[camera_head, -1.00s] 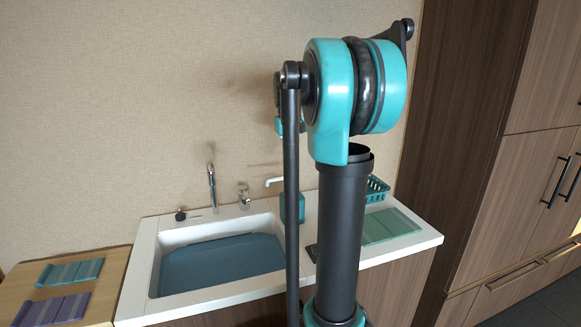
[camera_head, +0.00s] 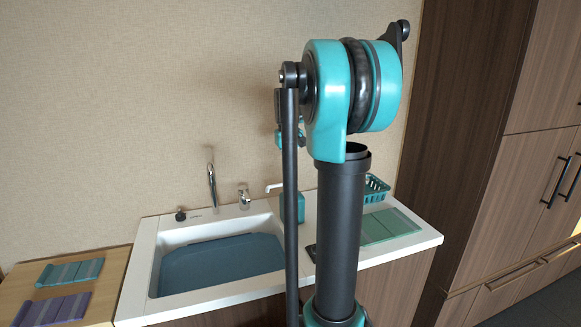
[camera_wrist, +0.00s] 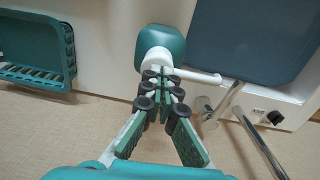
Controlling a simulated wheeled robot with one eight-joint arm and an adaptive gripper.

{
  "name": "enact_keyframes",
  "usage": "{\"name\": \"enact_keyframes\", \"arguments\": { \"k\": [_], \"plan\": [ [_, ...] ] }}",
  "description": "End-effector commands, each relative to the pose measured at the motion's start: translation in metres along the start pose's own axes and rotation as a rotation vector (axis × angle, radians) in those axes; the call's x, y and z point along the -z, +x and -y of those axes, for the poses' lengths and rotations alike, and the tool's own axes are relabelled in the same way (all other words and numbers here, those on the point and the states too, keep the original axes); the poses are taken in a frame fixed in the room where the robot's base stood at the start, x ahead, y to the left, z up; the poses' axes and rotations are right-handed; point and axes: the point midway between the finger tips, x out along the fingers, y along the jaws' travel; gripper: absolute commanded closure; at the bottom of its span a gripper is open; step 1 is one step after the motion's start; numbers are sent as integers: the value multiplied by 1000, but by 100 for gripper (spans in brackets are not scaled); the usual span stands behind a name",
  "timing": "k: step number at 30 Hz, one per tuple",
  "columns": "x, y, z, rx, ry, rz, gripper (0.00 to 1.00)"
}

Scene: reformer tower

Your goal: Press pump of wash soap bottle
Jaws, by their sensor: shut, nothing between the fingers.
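The wash soap bottle is teal with a white pump. It stands at the back of the counter right of the sink in the head view (camera_head: 300,207), partly hidden by my arm. In the wrist view its body (camera_wrist: 163,41) is at top centre, and the white pump spout (camera_wrist: 203,77) points right. My gripper (camera_wrist: 162,80) is shut and empty, its fingertips over the pump head. They look to be on or very close to the pump; contact is hard to tell. In the head view my arm hides the fingers.
The sink basin (camera_head: 222,265) lies left of the bottle. A faucet (camera_head: 211,187) and a small metal fitting (camera_head: 244,196) stand behind it. A teal dish rack (camera_head: 376,189) and a green mat (camera_head: 388,226) are at right. The wall is close behind.

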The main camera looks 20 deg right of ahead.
Motion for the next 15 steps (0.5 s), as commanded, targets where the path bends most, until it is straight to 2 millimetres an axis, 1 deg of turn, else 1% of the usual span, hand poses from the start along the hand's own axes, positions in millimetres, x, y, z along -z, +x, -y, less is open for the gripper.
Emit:
{"name": "enact_keyframes", "arguments": {
  "k": [5, 8, 11, 15],
  "plan": [
    [0, 1, 0, 0, 0, 1, 100],
    [0, -2, 0, 0, 0, 1, 100],
    [2, -11, 1, 0, -1, 1, 100],
    [7, -36, 2, 0, -1, 0, 100]
  ]
}}
